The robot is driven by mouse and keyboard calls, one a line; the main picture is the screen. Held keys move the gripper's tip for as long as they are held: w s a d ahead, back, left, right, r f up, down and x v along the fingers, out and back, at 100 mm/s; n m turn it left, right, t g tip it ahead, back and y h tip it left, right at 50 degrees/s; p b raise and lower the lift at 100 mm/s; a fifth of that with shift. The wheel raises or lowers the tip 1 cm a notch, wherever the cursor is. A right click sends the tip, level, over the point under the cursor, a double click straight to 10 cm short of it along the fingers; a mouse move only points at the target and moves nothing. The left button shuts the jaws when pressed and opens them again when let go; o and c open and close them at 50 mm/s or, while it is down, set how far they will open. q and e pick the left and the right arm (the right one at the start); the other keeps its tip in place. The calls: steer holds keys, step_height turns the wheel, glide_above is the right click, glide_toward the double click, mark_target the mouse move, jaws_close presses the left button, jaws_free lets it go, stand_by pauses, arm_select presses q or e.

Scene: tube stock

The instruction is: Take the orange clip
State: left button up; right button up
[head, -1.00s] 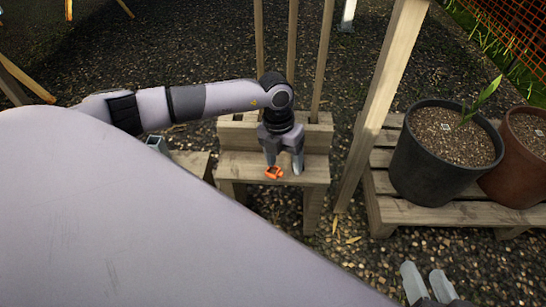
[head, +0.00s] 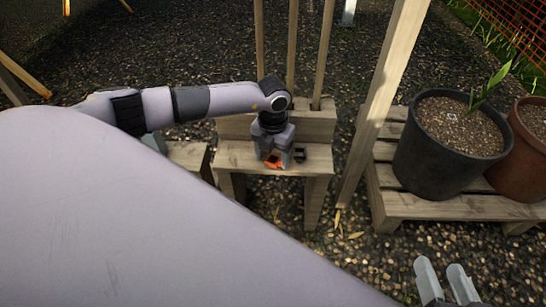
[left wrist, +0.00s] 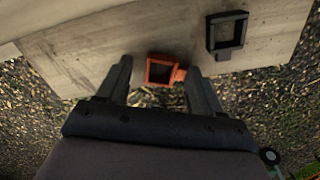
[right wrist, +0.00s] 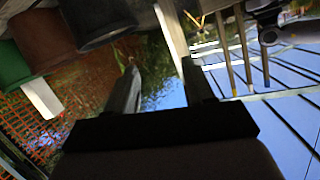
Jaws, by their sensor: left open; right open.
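The orange clip (head: 272,165) is a small square frame with a tab, lying near the front edge of the wooden bench. In the left wrist view the orange clip (left wrist: 178,73) sits between the two fingers, its tab close to the right finger. My left gripper (head: 274,160) is open and low over the bench around the clip. I cannot tell whether a finger touches it. In the head view the gripper hides part of the clip. My right gripper (head: 440,266) is open and empty at the lower right, far from the clip.
A similar black clip (left wrist: 212,40) lies just right of the orange one, and also shows in the head view (head: 299,155). Wooden stakes (head: 325,60) rise behind the bench (head: 318,163). A slatted stand (head: 420,206) with a black pot (head: 420,155) is to the right.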

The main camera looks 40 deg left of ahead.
arm_select(q)
steer(key=c, duration=1.1)
steer(key=shift+r, duration=0.15)
